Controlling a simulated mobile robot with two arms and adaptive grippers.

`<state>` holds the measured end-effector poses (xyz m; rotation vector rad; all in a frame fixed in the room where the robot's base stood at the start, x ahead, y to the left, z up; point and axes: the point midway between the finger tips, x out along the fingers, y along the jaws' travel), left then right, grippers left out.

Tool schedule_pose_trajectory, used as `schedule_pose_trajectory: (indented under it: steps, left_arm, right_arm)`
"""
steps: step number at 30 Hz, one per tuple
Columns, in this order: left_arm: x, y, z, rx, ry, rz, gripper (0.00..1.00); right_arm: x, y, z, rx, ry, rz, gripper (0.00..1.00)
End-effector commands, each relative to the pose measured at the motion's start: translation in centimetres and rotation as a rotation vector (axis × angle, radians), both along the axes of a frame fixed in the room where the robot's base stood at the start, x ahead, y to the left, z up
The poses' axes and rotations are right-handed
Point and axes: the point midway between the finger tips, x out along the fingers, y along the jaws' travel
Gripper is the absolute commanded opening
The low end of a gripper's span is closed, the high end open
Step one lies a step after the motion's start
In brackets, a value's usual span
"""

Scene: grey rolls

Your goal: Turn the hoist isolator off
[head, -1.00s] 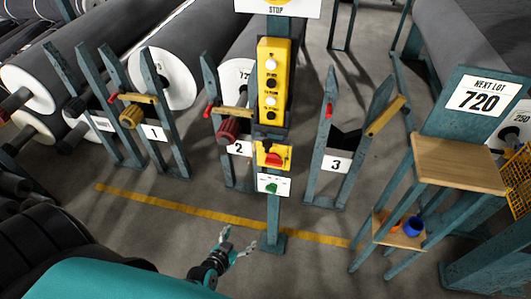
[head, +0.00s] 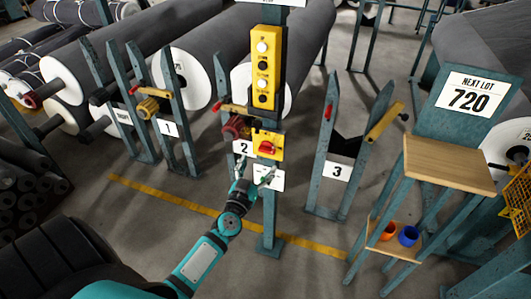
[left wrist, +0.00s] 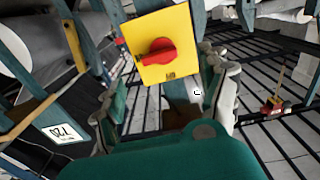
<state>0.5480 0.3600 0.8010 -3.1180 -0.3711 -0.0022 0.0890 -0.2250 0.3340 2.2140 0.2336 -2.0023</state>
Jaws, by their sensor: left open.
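The isolator is a yellow box (head: 258,139) with a red rotary handle (head: 267,147), low on the teal post under the push-button station. In the left wrist view the yellow plate (left wrist: 178,75) and red handle (left wrist: 157,52) show close ahead, beyond the fingers. The handle lies roughly crosswise in the head view; I cannot read its marks. My left gripper (head: 253,174) is open and empty, just below the isolator and apart from it. Its spread fingers also show in the left wrist view (left wrist: 168,100). My right gripper is not in view.
A yellow push-button station (head: 265,68) is above the isolator. A white plate (head: 274,184) below is partly hidden by my gripper. Teal roll stands flank the post, including number 3 (head: 337,171). A wooden-topped stand (head: 448,165) is at right. A yellow line (head: 318,247) crosses the floor.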

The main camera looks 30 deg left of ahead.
Motion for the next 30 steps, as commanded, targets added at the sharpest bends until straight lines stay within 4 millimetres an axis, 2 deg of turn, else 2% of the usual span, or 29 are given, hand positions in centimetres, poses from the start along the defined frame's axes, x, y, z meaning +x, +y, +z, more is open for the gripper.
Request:
schedule_pose_trajectory:
  steps: [3,10,15,23,30]
  left_arm:
    - [2.6,0.6,-0.1,-0.001,-0.002,-0.001,0.77]
    - [5.9,1.4,-0.1,0.000,0.000,-0.001,0.77]
    - [6.8,1.6,-0.1,-0.001,0.001,-0.001,0.77]
    - [6.9,1.6,-0.1,-0.001,0.001,-0.001,0.77]
    - [6.8,1.6,-0.1,-0.001,0.001,-0.001,0.47]
  right_arm:
    - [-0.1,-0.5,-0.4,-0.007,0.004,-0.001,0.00]
    - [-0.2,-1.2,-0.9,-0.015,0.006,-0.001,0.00]
    - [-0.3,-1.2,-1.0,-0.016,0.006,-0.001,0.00]
    - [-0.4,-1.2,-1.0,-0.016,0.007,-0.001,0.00]
    - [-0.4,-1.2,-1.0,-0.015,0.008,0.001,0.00]
